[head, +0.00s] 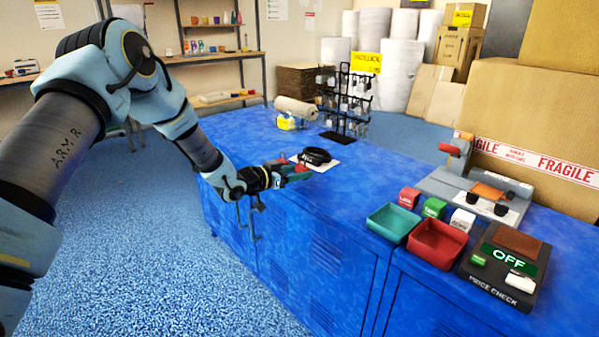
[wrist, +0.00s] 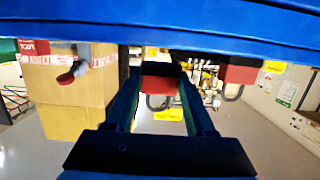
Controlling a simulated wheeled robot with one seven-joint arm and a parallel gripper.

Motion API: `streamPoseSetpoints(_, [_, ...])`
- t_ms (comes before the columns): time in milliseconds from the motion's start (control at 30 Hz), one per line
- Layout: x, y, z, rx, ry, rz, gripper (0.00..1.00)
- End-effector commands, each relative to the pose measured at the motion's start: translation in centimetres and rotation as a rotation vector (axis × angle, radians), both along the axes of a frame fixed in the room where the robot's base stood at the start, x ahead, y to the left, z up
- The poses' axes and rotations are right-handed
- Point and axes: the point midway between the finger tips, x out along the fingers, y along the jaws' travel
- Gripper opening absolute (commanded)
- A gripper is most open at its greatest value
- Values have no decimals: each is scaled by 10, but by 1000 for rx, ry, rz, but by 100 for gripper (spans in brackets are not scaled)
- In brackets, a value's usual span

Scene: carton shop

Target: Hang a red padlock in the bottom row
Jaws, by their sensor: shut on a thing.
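My gripper (head: 292,172) reaches over the left edge of the blue counter. In the wrist view its two dark green fingers (wrist: 160,90) are shut on a red padlock (wrist: 160,82). In the head view the red padlock is small and partly hidden by the fingers. A second red block with a dark shackle (wrist: 238,73) shows at the right in the wrist view. The black wire rack (head: 345,100) with several hanging padlocks stands at the counter's far end, under a yellow sign (head: 366,62). My gripper is well apart from it. Its rows are too small to read clearly.
A round black object (head: 316,156) on a white card lies just beyond my gripper. A paper roll (head: 296,108) stands left of the rack. Teal (head: 393,221) and red (head: 437,244) trays and a price checker (head: 505,265) stand at right.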

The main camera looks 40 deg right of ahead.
Motion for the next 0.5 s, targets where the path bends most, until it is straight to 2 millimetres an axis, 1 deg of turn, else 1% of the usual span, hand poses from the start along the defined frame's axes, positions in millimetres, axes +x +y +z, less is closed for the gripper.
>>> streamPoseSetpoints(500, [3,30,2,-2,-1,1,10])
